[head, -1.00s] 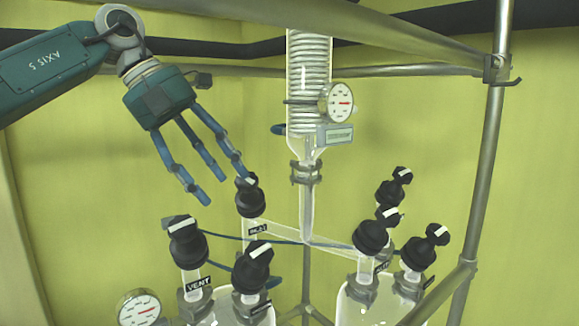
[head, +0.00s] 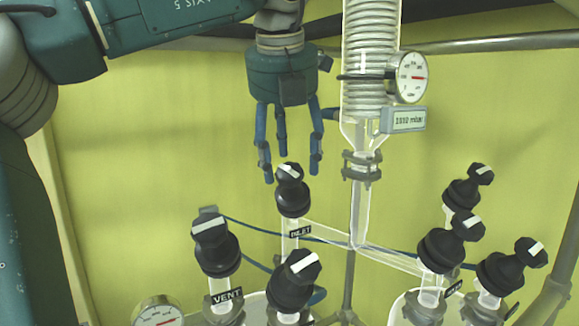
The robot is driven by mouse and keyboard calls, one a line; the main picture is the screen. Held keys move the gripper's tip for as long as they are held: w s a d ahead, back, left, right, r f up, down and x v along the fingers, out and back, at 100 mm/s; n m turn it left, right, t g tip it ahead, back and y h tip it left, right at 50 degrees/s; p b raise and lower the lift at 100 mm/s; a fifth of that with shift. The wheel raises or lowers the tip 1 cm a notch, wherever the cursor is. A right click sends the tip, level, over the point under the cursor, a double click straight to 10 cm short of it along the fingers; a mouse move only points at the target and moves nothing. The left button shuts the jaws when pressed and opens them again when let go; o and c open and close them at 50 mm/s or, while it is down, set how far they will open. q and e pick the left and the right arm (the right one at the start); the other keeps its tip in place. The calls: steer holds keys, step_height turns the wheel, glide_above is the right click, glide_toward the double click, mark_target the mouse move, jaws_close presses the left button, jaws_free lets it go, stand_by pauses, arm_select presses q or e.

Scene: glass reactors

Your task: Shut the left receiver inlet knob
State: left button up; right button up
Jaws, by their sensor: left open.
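The left receiver inlet knob (head: 291,190) is black with a white bar on top. It sits on a glass tube with a label reading INLET (head: 300,232), left of the condenser. My left gripper (head: 288,172) points down with its blue fingers spread. It is open and empty, just above the inlet knob, with the fingertips around the height of the knob's top. I cannot tell whether a finger touches it. My right gripper is not in view.
The VENT knob (head: 214,245) and another black knob (head: 294,281) stand in front on the left receiver. The glass condenser (head: 369,75) with its gauge (head: 411,77) and display (head: 404,119) hangs close right of my gripper. Several black knobs stand on the right receiver.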

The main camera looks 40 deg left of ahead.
arm_select(q)
steer(key=shift+w+a+f, duration=0.15)
steer(key=shift+f, duration=0.55)
steer(key=shift+c, duration=1)
steer(key=c, duration=0.9)
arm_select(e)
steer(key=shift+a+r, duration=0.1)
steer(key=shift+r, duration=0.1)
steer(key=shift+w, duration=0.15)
